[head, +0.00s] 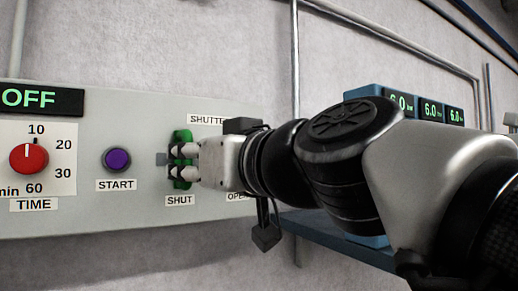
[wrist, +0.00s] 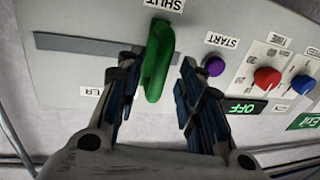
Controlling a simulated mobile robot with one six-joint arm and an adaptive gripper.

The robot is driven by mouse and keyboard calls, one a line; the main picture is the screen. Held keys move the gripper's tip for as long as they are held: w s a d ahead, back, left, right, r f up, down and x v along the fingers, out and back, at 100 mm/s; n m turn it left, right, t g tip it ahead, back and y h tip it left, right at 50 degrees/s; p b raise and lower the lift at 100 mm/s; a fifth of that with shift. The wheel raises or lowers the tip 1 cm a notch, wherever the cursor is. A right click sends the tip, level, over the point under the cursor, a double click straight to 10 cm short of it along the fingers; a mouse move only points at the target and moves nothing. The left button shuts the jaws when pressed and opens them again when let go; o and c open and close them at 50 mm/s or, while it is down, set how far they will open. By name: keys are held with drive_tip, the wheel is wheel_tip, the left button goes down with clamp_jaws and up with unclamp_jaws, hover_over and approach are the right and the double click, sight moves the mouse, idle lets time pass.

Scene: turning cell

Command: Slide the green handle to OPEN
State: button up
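The green handle (head: 181,137) stands upright on the grey control panel, just above the SHUT label (head: 180,200). It is at the SHUT end of its dark slot (wrist: 85,45), which runs away to the left in the wrist view. My gripper (head: 184,162) is at the handle, coming from the right in the head view and covering part of it. In the wrist view the fingers of my gripper (wrist: 160,75) are apart, one on each side of the handle (wrist: 157,62). The left finger is very close to it; contact is unclear. The OPEN label (head: 237,196) is partly hidden.
Left of the handle are a purple START button (head: 116,159), a red TIME knob (head: 29,158) and an OFF display (head: 40,100). A blue unit with green readouts (head: 432,110) is behind my arm. Pipes (head: 295,60) run along the wall.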

drive_tip(key=shift+p+x, duration=0.3)
drive_tip(key=shift+x, duration=1.15)
clamp_jaws()
